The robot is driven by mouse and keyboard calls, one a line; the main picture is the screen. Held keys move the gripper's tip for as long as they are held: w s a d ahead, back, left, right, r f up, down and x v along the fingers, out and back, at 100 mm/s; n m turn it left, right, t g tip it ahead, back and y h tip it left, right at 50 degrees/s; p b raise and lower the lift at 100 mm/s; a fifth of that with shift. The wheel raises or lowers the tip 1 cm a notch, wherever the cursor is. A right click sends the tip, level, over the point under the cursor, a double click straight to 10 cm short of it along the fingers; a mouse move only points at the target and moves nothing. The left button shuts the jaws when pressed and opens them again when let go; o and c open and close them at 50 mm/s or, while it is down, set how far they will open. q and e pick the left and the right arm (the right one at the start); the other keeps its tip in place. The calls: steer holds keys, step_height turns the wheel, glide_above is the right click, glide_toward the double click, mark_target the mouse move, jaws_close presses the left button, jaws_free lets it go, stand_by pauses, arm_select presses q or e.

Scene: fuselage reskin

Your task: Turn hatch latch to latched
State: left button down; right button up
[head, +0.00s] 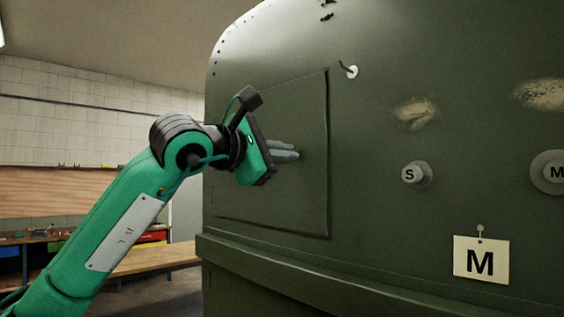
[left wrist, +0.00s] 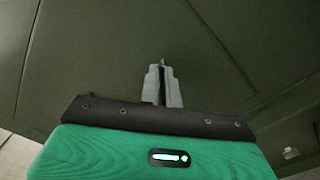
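The hatch (head: 308,105) is a dark green rectangular panel on the green fuselage side, lying flush in the head view. It fills much of the left wrist view (left wrist: 85,60). My left gripper (head: 297,154) reaches the hatch near its right edge. In the left wrist view its grey fingers (left wrist: 163,72) are close together, with a narrow dark gap between them. A small thin piece, which looks like the hatch latch (left wrist: 162,61), shows between the fingertips. The fingers hide most of it, so its angle cannot be told. My right gripper is in neither view.
Right of the hatch are a round knob marked S (head: 411,174), a larger one marked M (head: 553,172) and a hanging M card (head: 480,260). A small hook (head: 351,72) sits above. A ledge (head: 300,280) runs below. A workbench (head: 150,260) stands behind at left.

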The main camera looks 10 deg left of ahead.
arm_select(q)
steer(key=shift+f+m+b, duration=0.1)
steer(key=shift+m+b, duration=0.5)
steer(key=shift+m, duration=2.6)
steer(key=c, duration=1.6)
jaws_free()
steer(key=shift+s, duration=0.1)
steer(key=b+v, duration=0.4)
steer(key=v, duration=0.9)
steer(key=shift+s+a+b, duration=0.2)
steer(key=shift+s+b, duration=0.05)
steer(key=shift+b, duration=0.1)
